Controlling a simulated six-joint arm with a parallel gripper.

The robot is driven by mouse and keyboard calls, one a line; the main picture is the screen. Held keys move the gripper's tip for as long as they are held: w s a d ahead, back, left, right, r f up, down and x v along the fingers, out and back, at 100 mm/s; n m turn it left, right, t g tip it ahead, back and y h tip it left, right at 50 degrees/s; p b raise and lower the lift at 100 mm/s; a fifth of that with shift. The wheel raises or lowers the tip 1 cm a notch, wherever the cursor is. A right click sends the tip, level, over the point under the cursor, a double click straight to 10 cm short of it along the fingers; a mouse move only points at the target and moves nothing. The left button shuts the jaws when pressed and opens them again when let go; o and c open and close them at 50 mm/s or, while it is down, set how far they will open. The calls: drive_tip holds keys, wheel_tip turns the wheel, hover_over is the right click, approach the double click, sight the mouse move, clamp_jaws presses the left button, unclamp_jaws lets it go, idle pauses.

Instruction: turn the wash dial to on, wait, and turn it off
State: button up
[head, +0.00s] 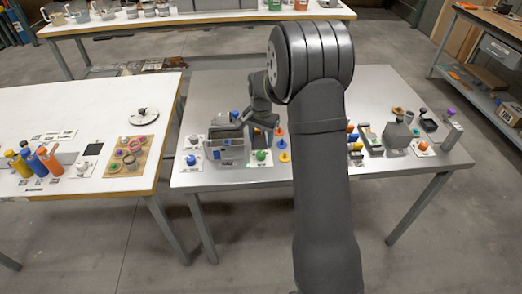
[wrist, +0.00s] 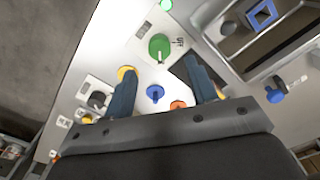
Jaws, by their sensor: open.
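A green knob (head: 261,155) sits on a white plate at the front of the middle table. In the wrist view the green knob (wrist: 159,45) lies just beyond and between my fingertips, apart from both. A small green light (wrist: 166,4) glows near it and also shows at the table's front edge in the head view (head: 249,165). The labels are too small to read, so I cannot tell for certain which knob is the wash dial. My gripper (wrist: 161,66) is open and empty above the knobs. In the head view my arm hides part of the table.
A grey box (head: 227,148) with blue parts stands left of the green knob. Blue (wrist: 155,92), orange (wrist: 178,105) and yellow (wrist: 126,72) knobs are close to my fingers. A blue knob (head: 191,159) sits at the front left. The table's back left is clear.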

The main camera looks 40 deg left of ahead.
sight(261, 153)
wheel_tip(261, 153, down, 6)
drive_tip(key=shift+f, duration=0.1)
drive_tip(key=shift+c, duration=0.4)
drive_tip(key=c, duration=0.9)
